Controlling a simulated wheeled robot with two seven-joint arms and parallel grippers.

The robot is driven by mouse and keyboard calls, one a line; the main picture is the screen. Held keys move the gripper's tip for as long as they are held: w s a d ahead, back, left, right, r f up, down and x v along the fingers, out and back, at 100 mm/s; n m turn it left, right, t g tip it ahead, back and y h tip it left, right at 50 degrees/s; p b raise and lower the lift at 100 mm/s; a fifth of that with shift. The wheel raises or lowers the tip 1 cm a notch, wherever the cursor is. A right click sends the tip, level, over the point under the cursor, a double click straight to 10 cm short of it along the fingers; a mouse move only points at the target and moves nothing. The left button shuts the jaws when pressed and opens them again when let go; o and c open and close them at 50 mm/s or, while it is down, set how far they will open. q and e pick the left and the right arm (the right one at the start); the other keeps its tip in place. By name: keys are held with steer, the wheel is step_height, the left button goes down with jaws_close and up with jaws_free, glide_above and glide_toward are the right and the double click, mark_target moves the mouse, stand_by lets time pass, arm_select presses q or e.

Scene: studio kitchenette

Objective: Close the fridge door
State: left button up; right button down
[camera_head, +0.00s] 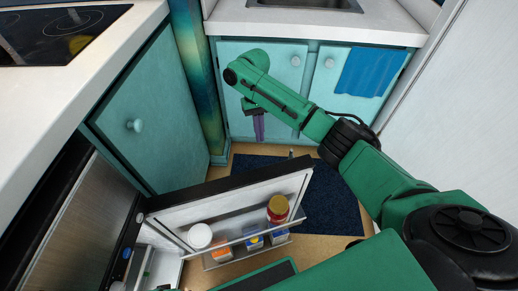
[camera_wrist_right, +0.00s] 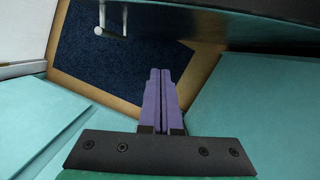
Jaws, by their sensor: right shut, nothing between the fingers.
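The fridge door (camera_head: 228,194) stands open at the lower middle of the head view, with its inner shelves facing me. Its dark outer side (camera_wrist_right: 230,22) fills the top right of the right wrist view. A pale metal bar (camera_wrist_right: 113,18), apparently its handle, shows at the top left there. My right gripper (camera_head: 259,130) points down beyond the door, on its outer side and apart from it. Its purple fingers (camera_wrist_right: 160,85) are shut together and empty. The fridge body (camera_head: 75,235) is at the lower left, partly cut off. My left gripper is not in view.
Teal cabinets (camera_head: 150,120) stand left and behind. A blue towel (camera_head: 368,72) hangs at the back right. A dark blue mat (camera_head: 335,200) lies on the floor.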

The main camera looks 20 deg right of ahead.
mark_target(267, 169)
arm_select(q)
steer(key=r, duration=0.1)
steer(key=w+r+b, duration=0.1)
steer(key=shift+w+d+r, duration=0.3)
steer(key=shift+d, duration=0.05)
arm_select(e)
steer(key=s+f, duration=0.2)
steer(key=f, duration=0.1)
steer(key=s+f, duration=0.5)
steer(key=f, duration=0.1)
steer(key=shift+s+a, duration=0.2)
steer(key=shift+a, duration=0.05)
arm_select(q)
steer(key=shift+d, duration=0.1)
